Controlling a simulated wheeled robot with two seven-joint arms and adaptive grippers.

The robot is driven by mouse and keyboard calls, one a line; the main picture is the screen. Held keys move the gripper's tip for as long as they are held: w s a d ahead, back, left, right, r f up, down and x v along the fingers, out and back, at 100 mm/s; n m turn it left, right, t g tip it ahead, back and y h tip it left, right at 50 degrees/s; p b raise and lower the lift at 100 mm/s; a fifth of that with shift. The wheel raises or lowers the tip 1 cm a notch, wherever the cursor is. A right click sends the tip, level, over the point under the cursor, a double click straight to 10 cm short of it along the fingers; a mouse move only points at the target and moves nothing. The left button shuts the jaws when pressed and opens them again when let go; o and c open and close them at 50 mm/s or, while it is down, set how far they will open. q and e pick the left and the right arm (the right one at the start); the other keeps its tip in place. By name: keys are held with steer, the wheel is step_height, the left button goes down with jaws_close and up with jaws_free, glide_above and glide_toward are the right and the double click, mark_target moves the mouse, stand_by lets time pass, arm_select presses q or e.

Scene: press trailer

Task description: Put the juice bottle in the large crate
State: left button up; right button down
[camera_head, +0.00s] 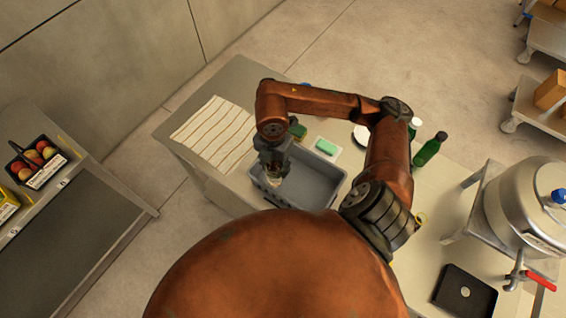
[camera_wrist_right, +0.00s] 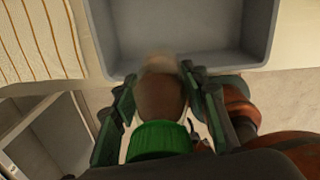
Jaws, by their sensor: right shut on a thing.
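My right gripper (camera_head: 272,172) is shut on the juice bottle. The bottle (camera_wrist_right: 160,97) has a brownish body and a green cap (camera_wrist_right: 158,141) and sits between the two fingers in the right wrist view. In the head view the gripper hides most of it. The large grey crate (camera_head: 318,185) stands on the table, and the gripper overlaps its left part in the head view. The crate (camera_wrist_right: 185,35) also shows beyond the bottle in the wrist view, and its visible floor is bare. I cannot tell the bottle's height over it. My left gripper is not in view.
A striped cloth (camera_head: 213,132) lies left of the crate. Green bottles (camera_head: 430,149) stand to the right. A steel vessel (camera_head: 530,205) and a black tray (camera_head: 464,292) are farther right.

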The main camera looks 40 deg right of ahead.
steer(key=w+d+f+p, duration=0.2)
steer(key=w+d+f, duration=0.2)
steer(key=f, duration=0.6)
steer(key=shift+d, duration=0.85)
steer(key=shift+w, duration=0.1)
steer(key=c, duration=1.6)
jaws_free()
steer(key=shift+f, duration=0.1)
steer(key=o, duration=0.4)
steer(key=shift+o, duration=0.2)
